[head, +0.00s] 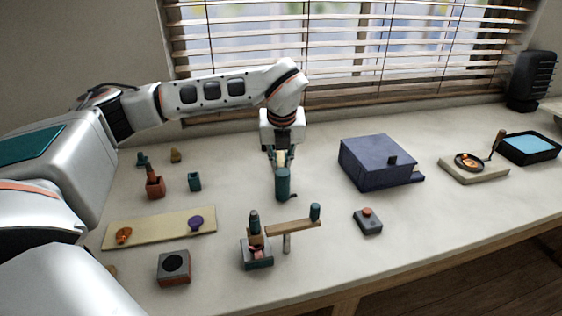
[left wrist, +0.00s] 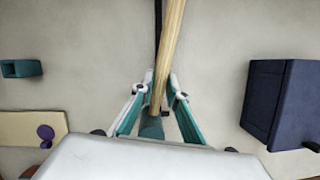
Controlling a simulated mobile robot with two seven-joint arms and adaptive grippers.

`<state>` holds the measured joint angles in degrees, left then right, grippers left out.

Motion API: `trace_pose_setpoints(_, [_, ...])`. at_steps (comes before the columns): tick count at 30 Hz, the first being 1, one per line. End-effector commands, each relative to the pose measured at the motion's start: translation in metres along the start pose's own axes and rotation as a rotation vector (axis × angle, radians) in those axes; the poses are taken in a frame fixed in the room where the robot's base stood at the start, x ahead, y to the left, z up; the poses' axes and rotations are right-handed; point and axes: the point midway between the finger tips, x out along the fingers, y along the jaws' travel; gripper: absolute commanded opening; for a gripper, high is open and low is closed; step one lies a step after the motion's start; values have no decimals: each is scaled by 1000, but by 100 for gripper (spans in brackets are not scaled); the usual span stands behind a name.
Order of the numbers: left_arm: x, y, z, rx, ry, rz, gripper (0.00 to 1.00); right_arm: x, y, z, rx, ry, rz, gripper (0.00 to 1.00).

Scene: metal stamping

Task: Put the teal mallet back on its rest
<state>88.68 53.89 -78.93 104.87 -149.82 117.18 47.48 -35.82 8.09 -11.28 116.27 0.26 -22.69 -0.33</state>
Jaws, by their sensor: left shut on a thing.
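The teal mallet has a teal cylindrical head (head: 283,184) and a pale wooden handle (left wrist: 172,45). My left gripper (head: 281,160) is shut on the mallet, above the middle of the bench. In the head view the head shows just below the fingers. In the left wrist view the handle runs up the picture from between the fingers (left wrist: 152,122), with part of the teal head (left wrist: 152,129) near the fingertips. A thin dark bar (left wrist: 158,15) shows beside the handle; I cannot tell whether it belongs to the rest. My right gripper is out of view.
A dark blue box (head: 370,165) stands to the right. A small press with a wooden lever (head: 291,228) and a button box (head: 368,223) are in front. Bench between gripper and blue box is clear.

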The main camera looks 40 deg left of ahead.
Motion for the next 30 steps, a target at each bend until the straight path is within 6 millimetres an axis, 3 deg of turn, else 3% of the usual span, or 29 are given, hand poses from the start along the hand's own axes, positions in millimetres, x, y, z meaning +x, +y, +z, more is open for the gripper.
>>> trace_pose_setpoints(1, [0, 0, 0, 0, -1, -1, 17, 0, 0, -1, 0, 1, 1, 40])
trace_pose_setpoints(3, [0, 0, 0, 0, -1, -1, 34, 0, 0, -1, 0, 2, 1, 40])
trace_pose_setpoints(17, [-8, 0, 0, 0, -1, 0, 34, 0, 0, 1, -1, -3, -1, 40])
trace_pose_setpoints(30, [-90, -1, 1, 1, -4, -3, 34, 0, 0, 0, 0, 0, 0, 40])
